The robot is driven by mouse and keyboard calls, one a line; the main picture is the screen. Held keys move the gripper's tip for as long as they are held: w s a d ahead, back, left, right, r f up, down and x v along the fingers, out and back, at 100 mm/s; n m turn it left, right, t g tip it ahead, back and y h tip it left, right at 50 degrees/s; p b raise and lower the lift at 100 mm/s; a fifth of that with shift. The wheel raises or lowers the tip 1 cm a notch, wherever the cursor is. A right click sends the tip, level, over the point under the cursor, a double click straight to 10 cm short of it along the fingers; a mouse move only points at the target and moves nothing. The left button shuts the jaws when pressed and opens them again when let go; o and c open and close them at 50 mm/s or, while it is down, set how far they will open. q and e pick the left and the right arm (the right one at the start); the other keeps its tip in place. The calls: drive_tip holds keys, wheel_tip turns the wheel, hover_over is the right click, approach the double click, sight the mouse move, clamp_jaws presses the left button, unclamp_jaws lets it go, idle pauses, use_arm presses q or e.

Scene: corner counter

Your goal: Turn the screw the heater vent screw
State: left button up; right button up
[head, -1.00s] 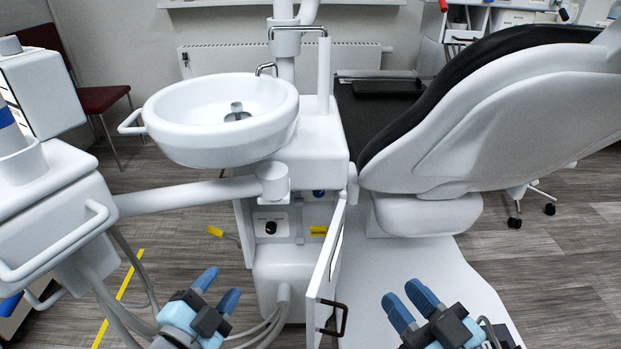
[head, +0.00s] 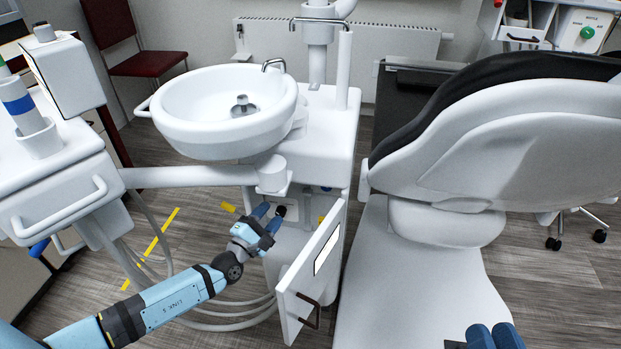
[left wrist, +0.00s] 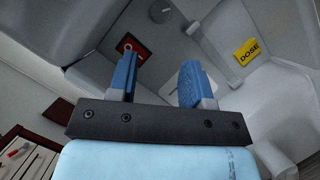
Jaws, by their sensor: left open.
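A white radiator (head: 390,45) hangs on the back wall, with a small fitting (head: 240,35) at its left end; I cannot tell whether that is the heater vent screw. Below the basin, the cabinet's open bay holds a small black knob (head: 281,211). My left gripper (head: 267,213) is in front of this bay, its fingertips overlapping it beside the knob; contact cannot be told. In the left wrist view my left gripper (left wrist: 159,72) is open and empty. My right gripper (head: 494,336) appears open, partly cut off at the bottom edge.
The cabinet's white door (head: 312,265) stands open right of my left gripper. The basin (head: 225,110) overhangs the bay. Hoses (head: 215,318) run below, and the dental chair (head: 490,150) fills the right. A yellow DOSE label (left wrist: 250,51) shows inside.

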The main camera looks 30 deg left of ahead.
use_arm(q)
drive_tip(key=b+x, duration=0.2)
drive_tip(key=x, duration=1.1)
drive_tip(key=shift+b, duration=0.4)
use_arm(e)
drive_tip(key=shift+n+g, duration=0.3)
drive_tip(key=shift+g, duration=0.6)
drive_tip(key=f, duration=0.4)
drive_tip(key=shift+a+f, duration=0.2)
drive_tip(key=shift+f, duration=0.1)
use_arm(q)
drive_tip(key=c, duration=0.6)
use_arm(e)
drive_tip(key=shift+r, duration=0.1)
